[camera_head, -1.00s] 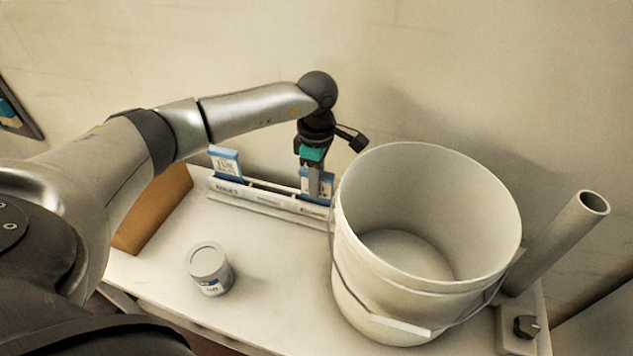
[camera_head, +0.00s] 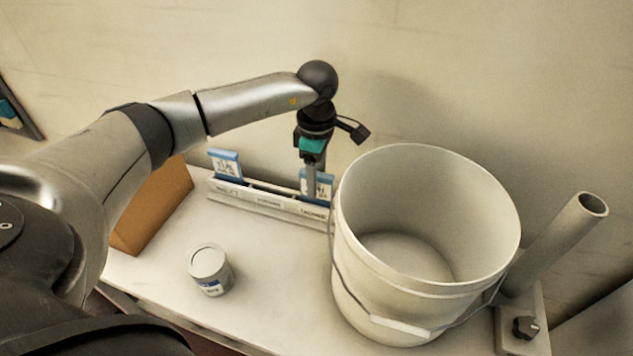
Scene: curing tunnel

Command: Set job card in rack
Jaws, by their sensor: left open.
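The rack (camera_head: 267,204) is a long, low white holder with labelled slots, standing along the wall at the back of the white table. A blue-edged job card (camera_head: 226,164) stands in its left end. Another blue-edged card (camera_head: 324,186) stands upright at its right end, just left of the bucket. My left gripper (camera_head: 312,185) points down over that right card, with its fingers in front of the card's left part. The gripper is open; whether the fingertips touch the card cannot be told. My right gripper is not in view.
A large white bucket (camera_head: 352,262) stands close to the rack's right end. A small lidded can (camera_head: 209,270) stands in front of the rack. A brown block (camera_head: 155,205) is at left. A grey tube (camera_head: 560,242) rises at right. The table middle is clear.

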